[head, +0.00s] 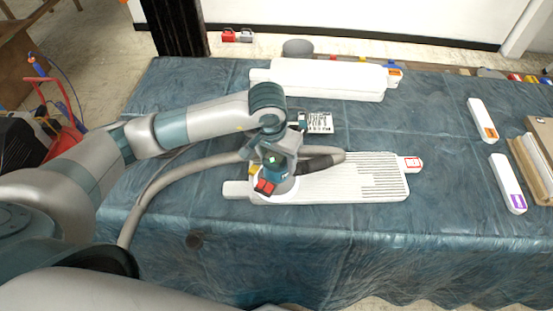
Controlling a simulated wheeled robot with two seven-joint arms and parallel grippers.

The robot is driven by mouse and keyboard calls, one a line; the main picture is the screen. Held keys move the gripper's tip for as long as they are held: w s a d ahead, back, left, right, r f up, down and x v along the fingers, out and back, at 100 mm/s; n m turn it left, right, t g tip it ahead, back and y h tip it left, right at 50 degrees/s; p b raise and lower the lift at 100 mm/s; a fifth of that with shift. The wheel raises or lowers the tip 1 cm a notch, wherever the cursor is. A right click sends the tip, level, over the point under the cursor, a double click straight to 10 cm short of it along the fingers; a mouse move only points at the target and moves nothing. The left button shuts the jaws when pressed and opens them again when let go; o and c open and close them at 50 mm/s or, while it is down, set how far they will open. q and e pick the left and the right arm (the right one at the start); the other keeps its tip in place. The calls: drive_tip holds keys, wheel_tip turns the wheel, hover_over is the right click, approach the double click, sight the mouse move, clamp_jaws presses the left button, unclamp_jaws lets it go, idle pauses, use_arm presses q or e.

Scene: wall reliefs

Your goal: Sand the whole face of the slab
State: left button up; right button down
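The white slab (335,186) lies flat on the covered table in front of me. Dark lines run across its middle and right part, with a stepped edge at the right; the left end looks plain. My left gripper (270,160) is over the left part of the slab, shut on a sander (275,177) with a round white base and red and green parts. The sander sits on or just above the face; I cannot tell contact exactly. The face under it is hidden. My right gripper is not in view.
A grey hose (150,195) curves over the table to the sander. More white slabs (325,78) lie behind. A small printed card (320,123) lies between. White blocks with orange (482,120) and purple (508,184) labels lie right, near stacked boards (535,165).

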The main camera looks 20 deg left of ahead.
use_arm(q)
drive_tip(key=shift+w+d+r, duration=0.1)
drive_tip(key=shift+w+d, duration=0.1)
drive_tip(key=shift+d, duration=0.05)
drive_tip(key=shift+w+d+b, duration=0.3)
drive_tip(key=shift+d+b, duration=0.4)
drive_tip(key=shift+d, duration=0.1)
drive_tip(key=shift+w+d+b, duration=0.25)
drive_tip(key=shift+d+b, duration=0.45)
drive_tip(key=shift+d, duration=0.1)
drive_tip(key=shift+d, duration=0.2)
drive_tip(key=shift+w+d+b, duration=0.3)
drive_tip(key=shift+d+b, duration=0.3)
drive_tip(key=shift+d, duration=0.05)
drive_tip(key=shift+w+d+b, duration=0.3)
drive_tip(key=shift+d+b, duration=0.25)
drive_tip(key=shift+d, duration=0.2)
drive_tip(key=shift+f+b, duration=0.2)
drive_tip(key=shift+b, duration=0.4)
